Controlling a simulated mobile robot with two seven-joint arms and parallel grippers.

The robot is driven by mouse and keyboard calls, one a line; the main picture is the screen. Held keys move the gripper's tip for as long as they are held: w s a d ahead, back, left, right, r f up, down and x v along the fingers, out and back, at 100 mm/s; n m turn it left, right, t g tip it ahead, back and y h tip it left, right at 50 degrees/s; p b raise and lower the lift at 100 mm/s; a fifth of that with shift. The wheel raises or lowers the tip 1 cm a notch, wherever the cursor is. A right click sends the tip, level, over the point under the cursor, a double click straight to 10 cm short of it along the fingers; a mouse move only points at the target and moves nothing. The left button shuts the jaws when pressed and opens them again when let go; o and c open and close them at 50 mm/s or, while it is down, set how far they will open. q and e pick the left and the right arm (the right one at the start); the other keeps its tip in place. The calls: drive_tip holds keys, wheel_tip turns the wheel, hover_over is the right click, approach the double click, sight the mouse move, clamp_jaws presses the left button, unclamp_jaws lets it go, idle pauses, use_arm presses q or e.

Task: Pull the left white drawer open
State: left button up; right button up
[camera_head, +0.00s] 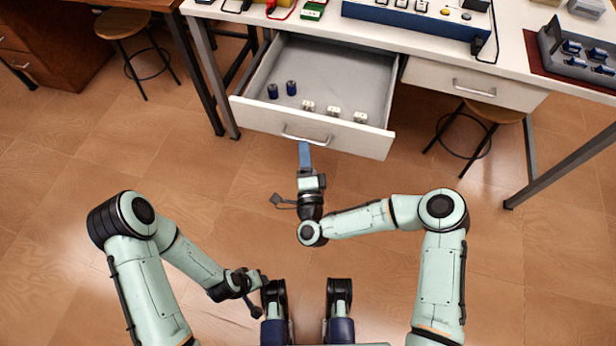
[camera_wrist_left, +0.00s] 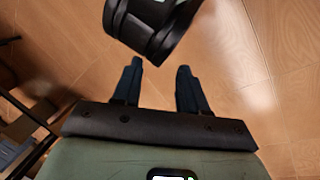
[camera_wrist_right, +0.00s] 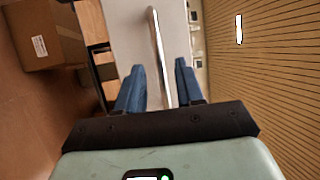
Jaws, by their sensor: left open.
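The left white drawer (camera_head: 350,137) under the workbench stands pulled out, its inside showing. Its metal handle (camera_head: 306,138) is on the front face. My right gripper (camera_head: 305,152) is at this handle, pointing at the drawer front. In the right wrist view the handle bar (camera_wrist_right: 158,45) runs between the two blue fingers (camera_wrist_right: 161,82), which are apart with gaps beside the bar. My left gripper (camera_head: 262,292) is low, near my base, away from the drawer. In the left wrist view its fingers (camera_wrist_left: 158,85) are apart and empty.
The drawer holds two dark blue cylinders (camera_head: 282,90) and three small white parts (camera_head: 333,112). A second white drawer (camera_head: 472,84) to the right is shut. Stools (camera_head: 122,24) stand on the floor. A cardboard box (camera_wrist_right: 40,40) shows in the right wrist view. The floor before the drawer is clear.

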use_arm(q)
drive_tip(key=shift+s+d+r+g+p, duration=0.35)
drive_tip(key=shift+s+r, duration=0.25)
drive_tip(key=shift+s, duration=0.2)
use_arm(e)
drive_tip(key=a+v, duration=0.1)
drive_tip(key=v, duration=0.9)
drive_tip(key=shift+s+d, duration=0.25)
drive_tip(key=shift+d, duration=0.25)
